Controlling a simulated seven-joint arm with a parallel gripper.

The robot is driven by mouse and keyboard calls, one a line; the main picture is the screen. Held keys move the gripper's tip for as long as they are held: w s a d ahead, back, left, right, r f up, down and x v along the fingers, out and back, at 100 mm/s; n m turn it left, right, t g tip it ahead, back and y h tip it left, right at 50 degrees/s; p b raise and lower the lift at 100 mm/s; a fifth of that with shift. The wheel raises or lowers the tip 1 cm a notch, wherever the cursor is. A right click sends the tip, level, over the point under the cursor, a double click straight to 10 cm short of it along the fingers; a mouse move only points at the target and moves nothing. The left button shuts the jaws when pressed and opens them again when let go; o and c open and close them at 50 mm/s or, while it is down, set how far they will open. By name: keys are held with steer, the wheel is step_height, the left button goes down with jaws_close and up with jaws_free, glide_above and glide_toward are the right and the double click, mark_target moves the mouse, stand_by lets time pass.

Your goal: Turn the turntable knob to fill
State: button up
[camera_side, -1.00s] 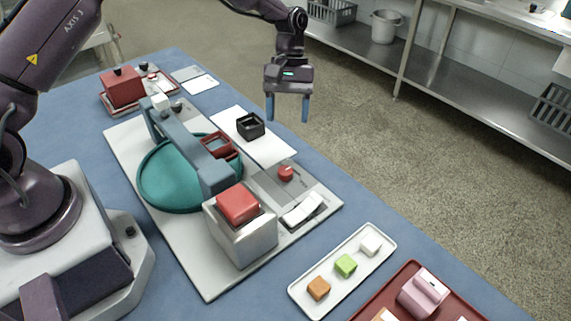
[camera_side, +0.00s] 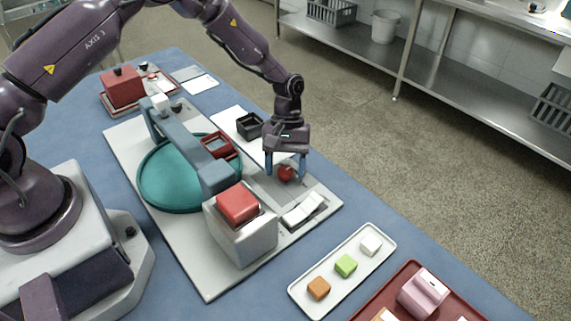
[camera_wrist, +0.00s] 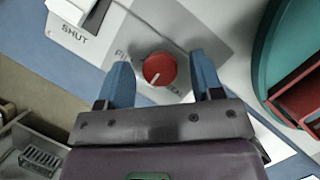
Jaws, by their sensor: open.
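The red round turntable knob (camera_side: 285,173) sits on a grey panel beside the teal turntable (camera_side: 165,180). My gripper (camera_side: 286,170) is open, pointing down, with one blue finger on each side of the knob. In the wrist view the knob (camera_wrist: 159,68) lies between the fingertips, with small gaps visible; I cannot tell any contact. Its white pointer mark points down and slightly left in that view. A label starting "FI" (camera_wrist: 122,53) is at its upper left, partly hidden by a finger. Another label (camera_wrist: 172,88) below right is mostly hidden.
A white rocker switch (camera_side: 304,208) lies close in front of the knob, with "SHUT" (camera_wrist: 75,32) printed by it. A steel box with a red top (camera_side: 240,232) and a blue-grey bridge arm (camera_side: 190,145) stand left. A black square cup (camera_side: 250,125) is behind.

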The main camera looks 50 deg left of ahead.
steer(key=c, duration=0.9)
steer(key=shift+m, duration=0.4)
steer(key=m+y, duration=0.1)
steer(key=m, duration=0.2)
steer(key=m+g+y, duration=0.1)
steer(key=m, duration=0.1)
steer(key=shift+w+d+m, duration=0.1)
steer(key=shift+d+m, duration=0.05)
steer(key=shift+m, duration=0.25)
steer(key=m+y, duration=0.2)
steer(key=m, duration=0.3)
steer(key=shift+m, duration=0.3)
steer(key=o, duration=0.9)
steer(key=v, duration=1.3)
steer(key=shift+d, duration=0.3)
